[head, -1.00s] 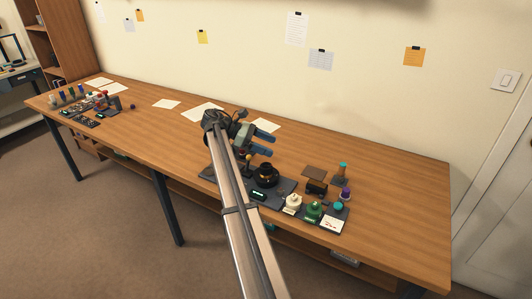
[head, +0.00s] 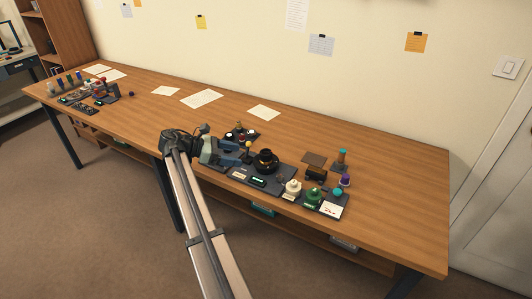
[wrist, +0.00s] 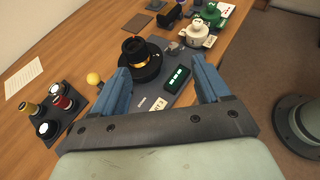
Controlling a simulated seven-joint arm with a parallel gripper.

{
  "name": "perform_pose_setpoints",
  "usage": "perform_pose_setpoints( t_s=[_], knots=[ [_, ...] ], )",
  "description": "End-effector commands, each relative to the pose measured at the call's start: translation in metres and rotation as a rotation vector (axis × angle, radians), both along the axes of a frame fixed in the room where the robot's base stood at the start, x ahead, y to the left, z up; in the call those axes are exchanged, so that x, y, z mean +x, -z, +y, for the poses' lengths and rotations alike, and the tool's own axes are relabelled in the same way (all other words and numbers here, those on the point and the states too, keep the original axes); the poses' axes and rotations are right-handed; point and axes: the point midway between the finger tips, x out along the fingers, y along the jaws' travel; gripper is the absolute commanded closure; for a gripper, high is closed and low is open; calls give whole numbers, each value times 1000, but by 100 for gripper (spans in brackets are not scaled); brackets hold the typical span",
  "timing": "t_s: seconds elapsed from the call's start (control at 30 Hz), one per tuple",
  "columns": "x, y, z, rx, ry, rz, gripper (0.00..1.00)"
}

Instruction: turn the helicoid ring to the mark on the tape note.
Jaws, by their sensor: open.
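The black lens (head: 265,162) stands upright on a dark base plate, and it also shows in the wrist view (wrist: 141,60) with a gold-yellow band round it. I cannot tell which of its rings is the helicoid ring. A small pale label (wrist: 158,104) lies on the plate near the lens; its marks are too small to read. My gripper (head: 236,152) is left of the lens in the head view. In the wrist view, its blue fingers (wrist: 162,80) are wide apart and empty, with the lens beyond them and not touching.
A black box with a green display (wrist: 177,79) sits beside the lens. A yellow ball (wrist: 93,79) stands near the left finger. White (head: 293,188) and green (head: 314,196) pieces stand right of the lens.

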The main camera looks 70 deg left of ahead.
Motion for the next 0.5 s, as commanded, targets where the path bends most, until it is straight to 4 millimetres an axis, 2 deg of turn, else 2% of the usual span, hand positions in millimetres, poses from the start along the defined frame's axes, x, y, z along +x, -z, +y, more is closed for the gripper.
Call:
perform_pose_setpoints(
  t_s=[0.27,0.5],
  knots=[
    [2,0,25,9,-166,4,24],
    [16,6,29,-1,-186,4,24]
  ],
)
